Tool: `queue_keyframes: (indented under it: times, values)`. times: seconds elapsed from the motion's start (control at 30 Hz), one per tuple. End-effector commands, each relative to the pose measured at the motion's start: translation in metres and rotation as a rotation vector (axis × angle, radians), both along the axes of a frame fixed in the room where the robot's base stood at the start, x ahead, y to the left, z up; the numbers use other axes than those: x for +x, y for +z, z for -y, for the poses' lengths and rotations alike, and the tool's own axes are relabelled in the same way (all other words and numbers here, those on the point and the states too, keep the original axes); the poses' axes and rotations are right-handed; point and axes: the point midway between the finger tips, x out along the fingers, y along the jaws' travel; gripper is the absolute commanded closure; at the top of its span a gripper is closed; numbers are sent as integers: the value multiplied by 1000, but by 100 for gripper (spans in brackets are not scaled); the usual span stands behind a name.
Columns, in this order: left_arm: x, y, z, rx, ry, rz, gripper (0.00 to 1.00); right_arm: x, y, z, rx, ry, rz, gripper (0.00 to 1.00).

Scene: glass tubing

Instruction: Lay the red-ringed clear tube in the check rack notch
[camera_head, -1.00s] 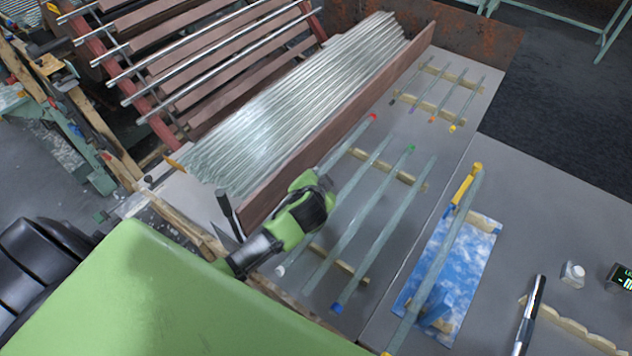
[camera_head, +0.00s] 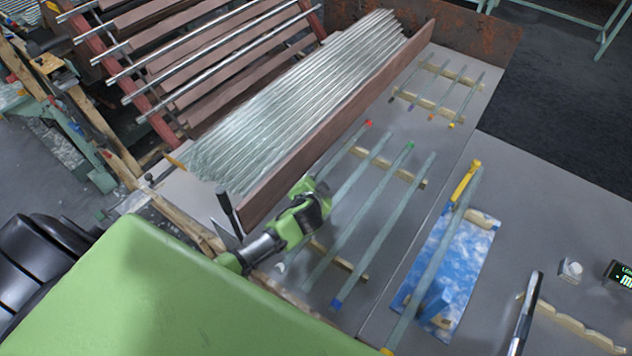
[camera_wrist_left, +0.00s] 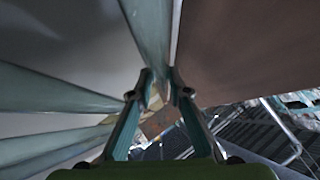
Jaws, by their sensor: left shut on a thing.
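My left gripper (camera_head: 318,196) is shut on the red-ringed clear tube (camera_head: 349,147), whose red end points away from me. In the left wrist view my fingers (camera_wrist_left: 160,85) close around a pale tube (camera_wrist_left: 149,30). Wooden notched rails (camera_head: 392,167) carry several tubes, one green-ended and one blue-ended. I cannot tell which rail is the check rack. My right gripper is not in view.
A long brown board (camera_head: 340,120) stands left of the tube, with a bundle of glass tubes (camera_head: 290,95) behind it. A yellow-ended tube lies over a blue-patterned board (camera_head: 465,260). A scalloped wooden rail (camera_head: 575,328) and a dark pen-like tool (camera_head: 527,315) lie at right.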

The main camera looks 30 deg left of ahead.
Motion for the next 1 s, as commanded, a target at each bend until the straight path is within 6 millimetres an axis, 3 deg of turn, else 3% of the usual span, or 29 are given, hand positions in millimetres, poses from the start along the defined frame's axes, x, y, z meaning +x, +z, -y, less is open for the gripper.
queue_keyframes:
  times: [0.33, 0.37, 0.4, 0.43, 0.77, 1.0]
  values:
    - [0, -8, 0, 1, 1, 0, 100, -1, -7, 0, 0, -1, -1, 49]
    - [0, -8, 0, 1, 1, 0, 80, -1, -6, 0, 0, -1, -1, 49]
    - [0, -8, 0, 1, 1, 0, 70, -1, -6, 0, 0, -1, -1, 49]
    - [0, -8, 0, 1, 1, 0, 66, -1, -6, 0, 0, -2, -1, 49]
    - [0, -7, 0, 0, 0, 0, 66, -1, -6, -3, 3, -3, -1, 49]
    - [-7, 8, 3, -2, -1, -1, 66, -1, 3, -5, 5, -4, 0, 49]
